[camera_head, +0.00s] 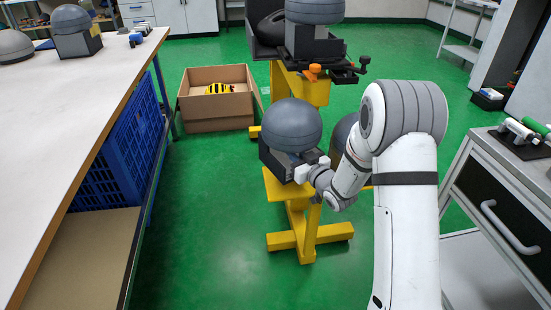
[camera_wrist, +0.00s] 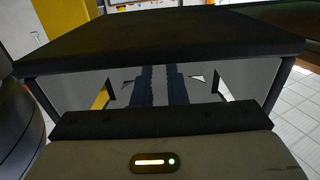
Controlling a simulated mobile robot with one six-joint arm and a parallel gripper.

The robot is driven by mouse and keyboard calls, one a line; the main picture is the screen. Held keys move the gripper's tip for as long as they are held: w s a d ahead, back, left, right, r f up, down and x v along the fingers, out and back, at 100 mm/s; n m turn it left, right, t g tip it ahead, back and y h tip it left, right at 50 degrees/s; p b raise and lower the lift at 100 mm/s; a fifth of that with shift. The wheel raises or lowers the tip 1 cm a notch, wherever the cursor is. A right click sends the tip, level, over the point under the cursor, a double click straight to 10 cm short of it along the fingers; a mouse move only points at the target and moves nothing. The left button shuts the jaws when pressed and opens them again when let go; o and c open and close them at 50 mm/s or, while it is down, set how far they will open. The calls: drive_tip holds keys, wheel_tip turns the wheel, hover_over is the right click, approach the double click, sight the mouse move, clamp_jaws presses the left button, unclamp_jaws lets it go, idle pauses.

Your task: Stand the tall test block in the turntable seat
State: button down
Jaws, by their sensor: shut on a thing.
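A grey ball-shaped head (camera_head: 292,126) sits on a dark block-like base (camera_head: 277,163) above the yellow stand (camera_head: 289,190). My gripper (camera_head: 314,166) is at the right side of that base, touching or nearly touching it, and its fingertips are hidden in the head view. In the wrist view a dark, ribbed upright piece (camera_wrist: 155,86) stands mid-picture, under a wide black slab (camera_wrist: 160,42). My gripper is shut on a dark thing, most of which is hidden. I cannot tell a tall test block or the turntable seat for certain in either view.
A yellow column (camera_head: 302,92) carries dark equipment with orange knobs behind the stand. A cardboard box (camera_head: 218,124) is on the green floor. A long white-topped bench (camera_head: 60,110) runs along the left. A grey cabinet (camera_head: 500,180) stands at right. Floor between bench and stand is clear.

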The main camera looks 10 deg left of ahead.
drive_tip(key=d, duration=0.2)
drive_tip(key=w+d+b, duration=0.1)
drive_tip(key=shift+d+f, duration=0.1)
drive_tip(key=shift+f, duration=0.2)
drive_tip(key=shift+f+b, duration=1.5)
drive_tip(key=shift+f, duration=1.55)
drive_tip(key=shift+d, duration=0.15)
drive_tip(key=c, duration=1.9)
unclamp_jaws()
drive_tip(key=shift+f+b, duration=0.3)
drive_tip(key=o, duration=0.4)
drive_tip(key=shift+r, duration=0.1)
drive_tip(key=shift+o, duration=0.2)
